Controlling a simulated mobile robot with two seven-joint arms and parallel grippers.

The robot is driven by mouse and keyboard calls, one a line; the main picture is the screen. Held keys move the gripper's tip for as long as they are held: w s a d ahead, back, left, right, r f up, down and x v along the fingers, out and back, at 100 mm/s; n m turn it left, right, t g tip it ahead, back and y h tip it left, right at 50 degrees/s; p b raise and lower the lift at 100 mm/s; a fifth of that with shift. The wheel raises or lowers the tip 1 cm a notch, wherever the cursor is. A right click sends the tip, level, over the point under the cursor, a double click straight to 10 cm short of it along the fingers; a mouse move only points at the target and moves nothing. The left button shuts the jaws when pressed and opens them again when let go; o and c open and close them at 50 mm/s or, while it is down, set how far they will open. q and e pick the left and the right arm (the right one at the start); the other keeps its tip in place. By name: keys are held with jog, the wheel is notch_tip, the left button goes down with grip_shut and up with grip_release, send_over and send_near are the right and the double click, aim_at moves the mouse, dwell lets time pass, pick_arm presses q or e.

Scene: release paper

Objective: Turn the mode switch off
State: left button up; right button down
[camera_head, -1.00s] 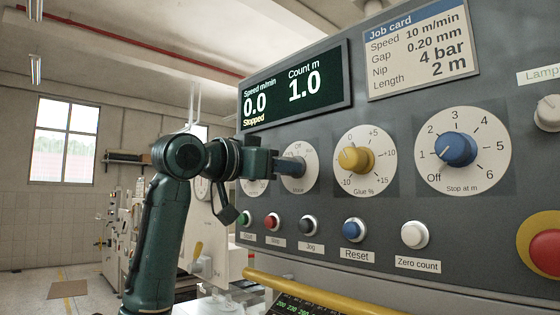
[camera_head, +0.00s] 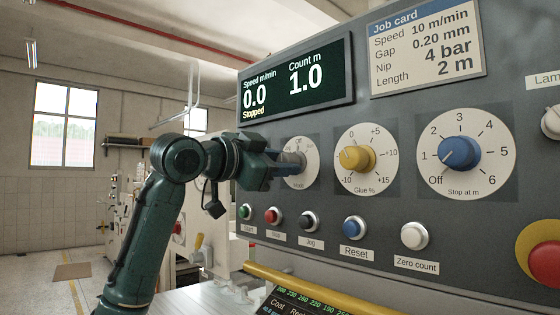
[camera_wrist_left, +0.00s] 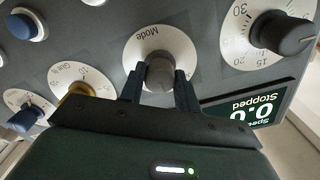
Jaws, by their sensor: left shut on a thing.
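The gripper covers part of the dial in the head view. I cannot read clearly which mark the knob points to. My right gripper is not in view.
The yellow Glue knob (camera_head: 357,158) and blue Stop at m knob (camera_head: 459,153) are to the right. Below is a row of buttons, including black Jog (camera_head: 309,222). The display (camera_head: 296,82) reads Stopped. A yellow rail (camera_head: 330,293) runs below the panel.

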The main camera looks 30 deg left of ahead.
pick_arm(q)
jog(key=o, duration=1)
jog(key=shift+c, duration=0.2)
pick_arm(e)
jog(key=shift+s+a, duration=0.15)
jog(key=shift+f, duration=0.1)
pick_arm(q)
jog(key=b+v, duration=0.3)
jog(key=v, duration=1)
jog(key=shift+s, duration=0.1)
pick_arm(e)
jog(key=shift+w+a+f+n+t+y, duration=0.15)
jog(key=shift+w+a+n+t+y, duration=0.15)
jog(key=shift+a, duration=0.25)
pick_arm(q)
jog(key=shift+a, duration=0.1)
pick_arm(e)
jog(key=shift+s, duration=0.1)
